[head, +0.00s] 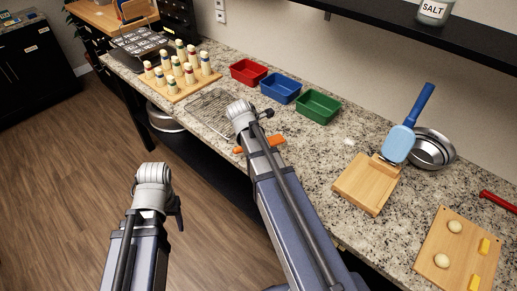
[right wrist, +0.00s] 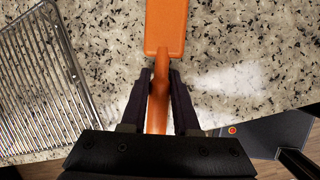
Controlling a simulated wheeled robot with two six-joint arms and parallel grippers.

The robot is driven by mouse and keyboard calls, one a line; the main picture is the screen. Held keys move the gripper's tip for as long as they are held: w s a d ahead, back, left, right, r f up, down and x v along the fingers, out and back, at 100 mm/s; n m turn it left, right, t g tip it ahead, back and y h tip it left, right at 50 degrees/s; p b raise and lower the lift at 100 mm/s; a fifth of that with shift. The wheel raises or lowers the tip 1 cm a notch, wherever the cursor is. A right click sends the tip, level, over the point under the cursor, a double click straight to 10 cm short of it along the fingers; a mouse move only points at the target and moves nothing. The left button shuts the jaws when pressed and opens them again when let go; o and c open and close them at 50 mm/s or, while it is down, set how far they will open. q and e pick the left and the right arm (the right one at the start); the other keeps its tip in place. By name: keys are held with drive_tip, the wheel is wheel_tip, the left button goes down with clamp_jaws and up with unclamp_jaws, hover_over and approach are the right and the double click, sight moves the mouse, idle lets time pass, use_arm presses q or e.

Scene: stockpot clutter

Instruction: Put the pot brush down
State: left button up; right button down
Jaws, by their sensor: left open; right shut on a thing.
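The pot brush (right wrist: 164,30), an orange thing with a flat block head and a slim handle, is in my right gripper (right wrist: 163,85). The two dark fingers are shut on its handle, and the head points away from me over the speckled counter. I cannot tell whether it touches the counter.
A wire rack (right wrist: 45,75) lies left of the brush. Red (head: 249,72), blue (head: 281,89) and green (head: 317,106) bins stand behind. Counter between bins and block is clear.

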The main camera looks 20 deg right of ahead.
drive_tip(key=c, duration=1.1)
unclamp_jaws()
drive_tip(key=shift+f, duration=0.1)
drive_tip(key=o, duration=0.4)
drive_tip(key=shift+o, duration=0.2)
drive_tip(key=shift+s, duration=0.1)
drive_tip(key=shift+p+v, duration=0.8)
drive_tip(key=shift+v, duration=0.15)
drive_tip(key=p+v, duration=1)
drive_tip(key=v, duration=0.1)
drive_tip(key=s+a+f+m+g+y, duration=0.1)
drive_tip(key=s+a+m, duration=0.5)
drive_tip(key=a, duration=0.3)
drive_tip(key=s+a+f+m+g+y, duration=0.1)
drive_tip(key=s+a+m+y, duration=0.1)
drive_tip(key=s+a+m, duration=0.5)
drive_tip(key=s+a, duration=0.1)
drive_tip(key=a, duration=0.2)
drive_tip(key=shift+a+m, duration=0.2)
drive_tip(key=shift+m, duration=0.1)
drive_tip(key=shift+s, duration=0.1)
